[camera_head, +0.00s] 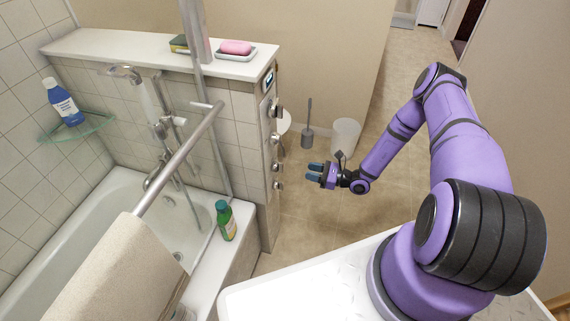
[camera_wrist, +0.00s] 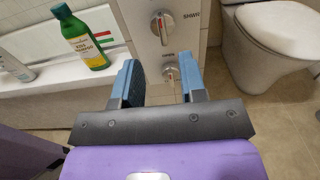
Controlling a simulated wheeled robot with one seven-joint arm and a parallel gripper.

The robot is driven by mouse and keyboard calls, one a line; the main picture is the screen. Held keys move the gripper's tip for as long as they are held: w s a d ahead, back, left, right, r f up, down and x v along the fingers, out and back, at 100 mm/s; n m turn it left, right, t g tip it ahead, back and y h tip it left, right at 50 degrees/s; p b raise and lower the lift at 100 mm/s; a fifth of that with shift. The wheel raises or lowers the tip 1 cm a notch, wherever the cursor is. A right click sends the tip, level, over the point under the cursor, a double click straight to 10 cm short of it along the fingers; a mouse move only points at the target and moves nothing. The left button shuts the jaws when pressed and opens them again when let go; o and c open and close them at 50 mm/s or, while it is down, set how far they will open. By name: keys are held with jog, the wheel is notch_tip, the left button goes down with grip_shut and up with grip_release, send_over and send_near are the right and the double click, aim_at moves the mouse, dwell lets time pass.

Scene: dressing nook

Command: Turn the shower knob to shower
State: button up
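A tall control panel with several round metal knobs is on the end face of the tiled half wall. In the wrist view one knob (camera_wrist: 162,28) with a bar handle is at the top, with lettering like "SHWR" (camera_wrist: 190,17) to its right. A lower knob (camera_wrist: 170,72) shows between my fingers, apart from them. In the head view the knobs (camera_head: 277,140) run down the panel edge, with a small display (camera_head: 269,80) above. My gripper (camera_head: 315,173) is open and empty, to the right of the lower knobs. Which knob is the shower knob I cannot tell surely.
A green bottle (camera_head: 225,221) stands on the tub rim (camera_head: 205,275). A toilet (camera_wrist: 270,50) is right of the panel in the wrist view. A bin (camera_head: 345,135) and toilet brush (camera_head: 308,138) stand behind my gripper.

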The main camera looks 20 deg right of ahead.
aim_at(278, 167)
jog(key=x, duration=1)
jog(key=shift+w+a, duration=0.25)
jog(key=shift+a, duration=0.05)
jog(key=shift+f, duration=0.1)
grip_shut()
